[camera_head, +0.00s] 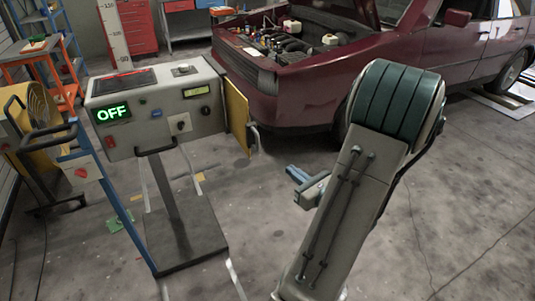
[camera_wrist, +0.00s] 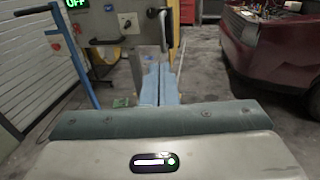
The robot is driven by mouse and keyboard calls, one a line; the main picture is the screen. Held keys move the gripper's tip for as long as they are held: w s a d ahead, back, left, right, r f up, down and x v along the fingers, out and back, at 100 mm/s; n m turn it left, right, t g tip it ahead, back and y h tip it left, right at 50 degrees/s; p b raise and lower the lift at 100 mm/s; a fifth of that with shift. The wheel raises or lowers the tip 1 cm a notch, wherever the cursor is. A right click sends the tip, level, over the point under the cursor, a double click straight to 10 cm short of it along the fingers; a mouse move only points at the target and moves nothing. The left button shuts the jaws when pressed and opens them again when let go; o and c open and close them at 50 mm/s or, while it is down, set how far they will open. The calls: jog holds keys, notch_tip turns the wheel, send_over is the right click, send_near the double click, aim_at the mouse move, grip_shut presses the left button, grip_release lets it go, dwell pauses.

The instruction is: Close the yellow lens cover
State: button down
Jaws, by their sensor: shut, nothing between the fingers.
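The yellow cover (camera_head: 237,117) is a flat yellow panel on the right side of a grey console (camera_head: 160,105). It stands out from the console's side, with a grey handle (camera_head: 254,138) at its outer edge. I cannot see a lens behind it. My gripper (camera_head: 293,173) has blue fingers, pressed together and empty, to the right of and below the cover, apart from it.
The console's green display (camera_head: 112,112) reads OFF. It stands on a post with a dark base plate (camera_head: 185,245). A blue rail (camera_head: 112,190) is at its left. A dark red car (camera_head: 310,90) with its hood up stands behind.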

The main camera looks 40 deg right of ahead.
jog(key=w+p, duration=0.2)
jog(key=w, duration=1.1)
jog(key=shift+w+d, duration=0.4)
jog(key=shift+w, duration=0.1)
